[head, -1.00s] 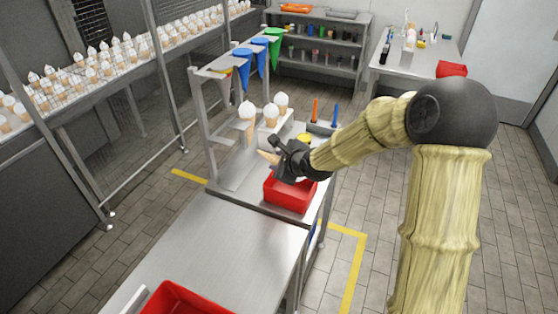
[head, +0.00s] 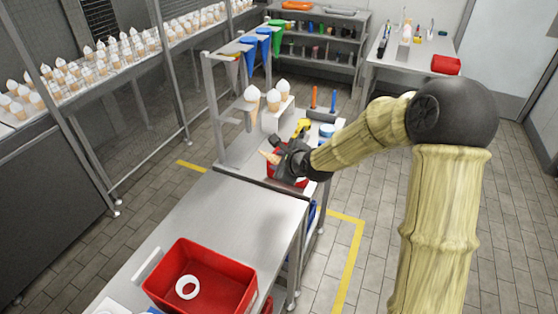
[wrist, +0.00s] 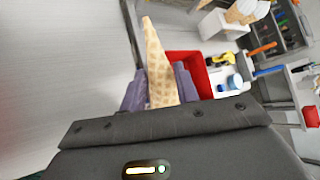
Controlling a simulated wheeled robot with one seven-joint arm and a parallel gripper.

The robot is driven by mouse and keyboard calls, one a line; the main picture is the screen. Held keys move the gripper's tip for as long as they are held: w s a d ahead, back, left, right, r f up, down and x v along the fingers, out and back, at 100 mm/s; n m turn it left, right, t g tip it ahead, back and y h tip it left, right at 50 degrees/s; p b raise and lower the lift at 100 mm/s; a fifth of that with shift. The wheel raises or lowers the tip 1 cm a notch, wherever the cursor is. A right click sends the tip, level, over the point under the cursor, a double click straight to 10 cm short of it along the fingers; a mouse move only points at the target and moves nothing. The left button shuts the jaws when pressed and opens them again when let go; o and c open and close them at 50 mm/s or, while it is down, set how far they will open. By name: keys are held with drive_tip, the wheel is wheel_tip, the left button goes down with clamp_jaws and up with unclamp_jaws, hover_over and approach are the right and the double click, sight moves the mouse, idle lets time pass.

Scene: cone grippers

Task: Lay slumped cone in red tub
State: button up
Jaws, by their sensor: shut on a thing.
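My gripper (head: 279,156) is shut on a tan waffle cone (head: 267,156), whose narrow end points away from the fingers. In the wrist view the cone (wrist: 157,62) stands out between the two purple-grey fingertips (wrist: 160,88); its wide end is hidden by the gripper body. A small red tub (head: 273,178) on the far counter is mostly hidden behind my gripper; it also shows beyond the fingers in the wrist view (wrist: 186,58). A larger red tub (head: 235,268) with a white ring inside stands on the near table.
White-topped cones (head: 273,99) stand upright on the far counter beside a rack of coloured funnels (head: 263,44). A yellow item (head: 302,126) and a white tub with a blue lid (head: 326,131) lie close behind my gripper. The near steel table (head: 220,215) has bare room.

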drive_tip(key=s+d+f+m+h, duration=0.3)
drive_tip(key=d+f, duration=0.6)
drive_tip(key=f, duration=0.1)
drive_tip(key=s+d+f+m+t+h, duration=0.1)
drive_tip(key=s+d+f+m+h, duration=0.2)
drive_tip(key=d+f, duration=0.7)
drive_tip(key=shift+s+f+m+t, duration=0.2)
drive_tip(key=shift+f+m+t, duration=0.1)
drive_tip(key=shift+f, duration=0.45)
drive_tip(key=shift+d, duration=0.2)
